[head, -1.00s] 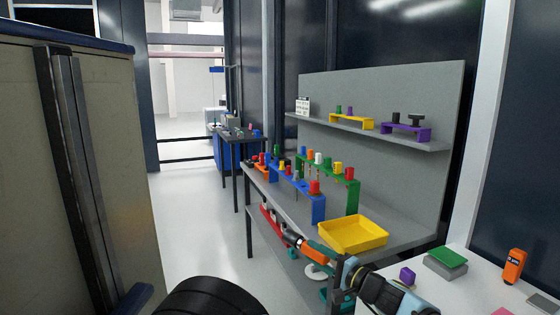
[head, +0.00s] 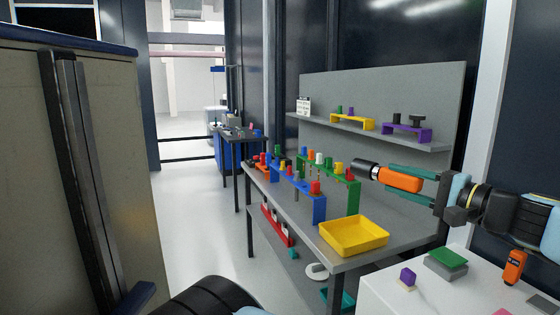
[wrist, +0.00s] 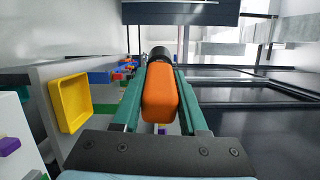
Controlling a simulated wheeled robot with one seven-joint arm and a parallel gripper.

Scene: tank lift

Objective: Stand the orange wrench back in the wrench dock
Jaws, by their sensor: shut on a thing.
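The orange wrench (head: 401,179) has an orange grip and a black and silver head (head: 363,170). My gripper (head: 388,177) is shut on its orange grip, with one teal finger on each side. The wrench is held nearly level in the head view, its head to the left, in the air above the workbench. The wrist view shows the orange grip (wrist: 160,93) between the fingers, with the dark head beyond. A red rack (head: 277,226) with white and dark parts sits low at the bench. I cannot tell for sure which holder is the wrench dock.
A yellow tray (head: 353,236) stands on the bench's near end. Blue (head: 312,208) and green (head: 352,197) racks with coloured tools stand behind it. A shelf (head: 365,135) holds yellow and purple stands. A white table (head: 440,292) is at the lower right, a tall cabinet (head: 100,180) at the left.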

